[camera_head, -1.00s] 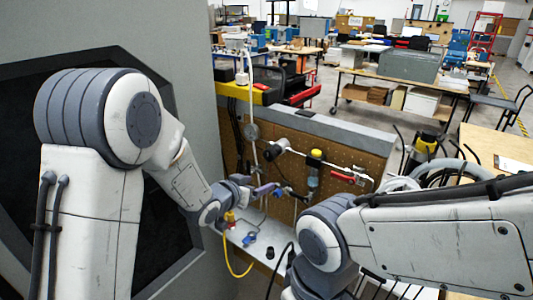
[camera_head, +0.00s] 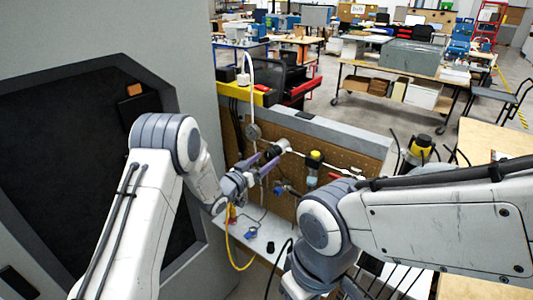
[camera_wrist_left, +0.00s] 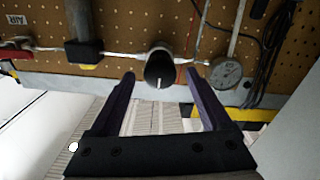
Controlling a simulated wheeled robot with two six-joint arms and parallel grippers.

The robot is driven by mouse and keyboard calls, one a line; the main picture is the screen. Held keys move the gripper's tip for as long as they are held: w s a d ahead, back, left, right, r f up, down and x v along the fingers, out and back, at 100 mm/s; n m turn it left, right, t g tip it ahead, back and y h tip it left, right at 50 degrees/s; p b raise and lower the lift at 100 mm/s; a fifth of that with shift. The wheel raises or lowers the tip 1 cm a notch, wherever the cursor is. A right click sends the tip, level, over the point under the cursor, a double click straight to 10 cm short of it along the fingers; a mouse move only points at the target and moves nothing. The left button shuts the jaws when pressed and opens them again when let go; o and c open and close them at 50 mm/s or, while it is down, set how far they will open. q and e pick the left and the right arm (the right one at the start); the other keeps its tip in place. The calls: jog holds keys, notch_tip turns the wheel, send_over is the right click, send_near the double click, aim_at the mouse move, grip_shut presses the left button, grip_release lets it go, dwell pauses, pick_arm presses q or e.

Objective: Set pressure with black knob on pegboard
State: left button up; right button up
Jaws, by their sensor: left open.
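The black knob (camera_wrist_left: 160,70) has a white mark on its face and sits on a pale pipe along the pegboard (camera_wrist_left: 130,20). In the head view the knob (camera_head: 271,152) shows just beyond my left gripper (camera_head: 262,164). In the left wrist view my left gripper (camera_wrist_left: 160,76) is open, its two dark purple fingers on either side of the knob, with gaps between fingers and knob. A round gauge (camera_wrist_left: 227,73) hangs on the pipe beside one finger. My right forearm shows in the head view, but its gripper is out of view.
A yellow-topped filter unit (camera_head: 314,165) and a red handle (camera_head: 336,177) sit farther right along the pegboard. A yellow hose (camera_head: 229,250) hangs below my left gripper. A white shelf (camera_head: 262,236) holds small blue and black parts. A grey wall stands at left.

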pick_arm(q)
jog(key=shift+w+d, duration=0.45)
jog(key=shift+w, duration=0.1)
grip_shut()
jog(key=shift+f+b, duration=0.15)
jog(key=shift+b, duration=0.3)
jog(key=m+b, duration=1.2)
jog(key=b, duration=0.7)
jog(key=shift+f+b, duration=0.2)
jog(key=shift+b, duration=0.2)
jog(key=m+b, duration=0.6)
jog(key=b, duration=0.1)
jog(key=m+b, duration=0.5)
jog(key=b, duration=0.2)
jog(key=shift+r+m, duration=0.2)
jog(key=shift+m, duration=0.2)
jog(key=m+b, duration=0.4)
jog(key=m, duration=0.1)
jog(key=m+b, duration=0.3)
jog(key=m, duration=0.2)
jog(key=shift+r+m, duration=0.1)
jog(key=shift+m, duration=0.4)
